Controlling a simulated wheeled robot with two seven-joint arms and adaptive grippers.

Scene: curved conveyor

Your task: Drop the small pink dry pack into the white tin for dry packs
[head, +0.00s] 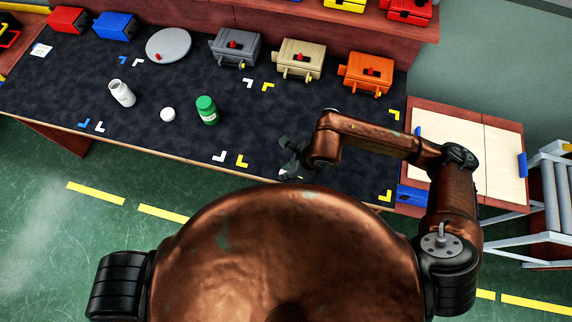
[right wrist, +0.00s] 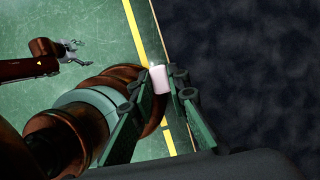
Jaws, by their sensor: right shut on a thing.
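My right gripper (head: 290,172) is over the near edge of the dark table, right of the green bottle. In the right wrist view, my right gripper (right wrist: 165,82) is shut on a small pale pinkish-white block, the dry pack (right wrist: 160,79), held between the fingertips. The dry pack cannot be made out in the head view. A white upright container (head: 122,93) stands on the table to the left; I cannot tell if it is the tin. My left gripper (right wrist: 78,53) shows small in the right wrist view, away from the table; its opening is unclear.
A green bottle (head: 207,110) and a flat white disc (head: 168,114) are near the white container. A grey round plate (head: 168,46) and several coloured boxes, including an orange one (head: 367,72), line the back. The table's middle right is clear.

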